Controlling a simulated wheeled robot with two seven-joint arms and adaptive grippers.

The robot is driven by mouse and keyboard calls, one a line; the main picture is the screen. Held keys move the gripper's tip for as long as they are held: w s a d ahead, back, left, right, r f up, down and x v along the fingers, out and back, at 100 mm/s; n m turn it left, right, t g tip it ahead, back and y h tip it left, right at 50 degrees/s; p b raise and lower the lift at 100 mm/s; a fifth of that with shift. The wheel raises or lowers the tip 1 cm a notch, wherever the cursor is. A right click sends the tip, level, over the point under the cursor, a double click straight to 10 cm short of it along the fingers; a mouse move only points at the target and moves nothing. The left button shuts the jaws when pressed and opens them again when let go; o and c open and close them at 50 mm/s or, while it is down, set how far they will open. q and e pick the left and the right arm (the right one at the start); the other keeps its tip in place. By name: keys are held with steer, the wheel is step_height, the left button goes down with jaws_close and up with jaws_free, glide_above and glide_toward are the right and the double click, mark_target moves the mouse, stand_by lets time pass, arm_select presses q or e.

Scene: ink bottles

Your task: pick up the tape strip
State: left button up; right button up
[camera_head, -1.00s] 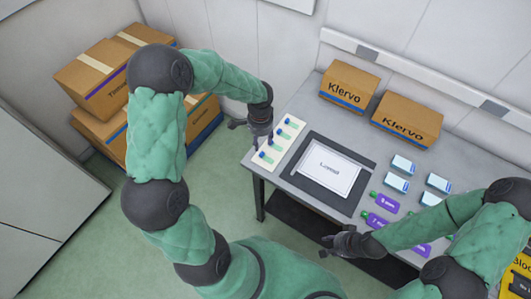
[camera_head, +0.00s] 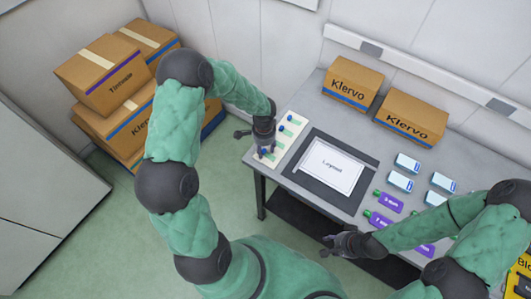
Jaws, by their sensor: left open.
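A white card (camera_head: 299,117) lies at the left end of the grey table and bears several short green tape strips (camera_head: 289,132) with blue ends. My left gripper (camera_head: 264,150) is open, pointing down over the front part of the card. It partly hides the nearest strip (camera_head: 270,157), and I cannot tell whether it touches it. My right gripper (camera_head: 328,246) looks open and empty, in front of the table's front edge and apart from the card.
A dark mat (camera_head: 317,137) with a white layout sheet (camera_head: 333,166) lies right of the card. Two Klervo cartons (camera_head: 350,83) stand at the back. More cartons (camera_head: 104,75) are stacked on the floor at left.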

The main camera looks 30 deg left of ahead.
mark_target(264, 149)
arm_select(q)
steer(key=c, duration=0.8)
steer(key=shift+r, duration=0.5)
step_height(264, 149, up, 2)
steer(key=shift+p, duration=0.35)
steer(key=s+d+r, duration=0.2)
steer(key=s+r, duration=0.1)
steer(key=s, duration=0.1)
steer(key=s+d+r+p, duration=0.1)
steer(key=s+d+r, duration=0.1)
steer(key=s+r, duration=0.1)
steer(key=s+d+r, duration=0.2)
steer(key=s+r, duration=0.2)
steer(key=s, duration=0.1)
steer(key=shift+s+d+p, duration=0.15)
steer(key=shift+s+p, duration=0.15)
